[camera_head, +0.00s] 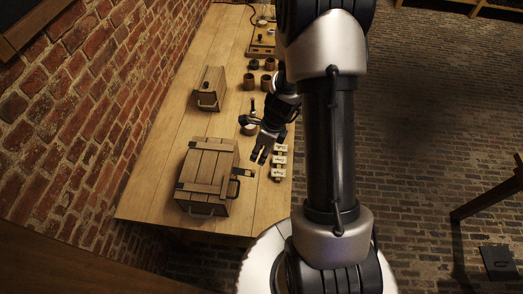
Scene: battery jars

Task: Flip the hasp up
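A wooden crate (209,160) with a slatted lid and dark metal fittings sits near the front end of the bench. A dark metal piece (243,172), which looks like the hasp, sticks out at its right side by the lid edge; whether it is up or down is too small to tell. My gripper (261,157) is just right of and behind this piece, above the bench, apart from the crate in the picture. Its two dark fingers point down toward the front with a gap between them, and nothing shows between them.
The wooden bench (150,188) runs along a brick wall (62,110). A smaller wooden box (210,88) stands farther back. Several dark jars (249,82) and white-labelled pieces (279,161) line the right edge. Bare bench lies left of the crate and between the boxes.

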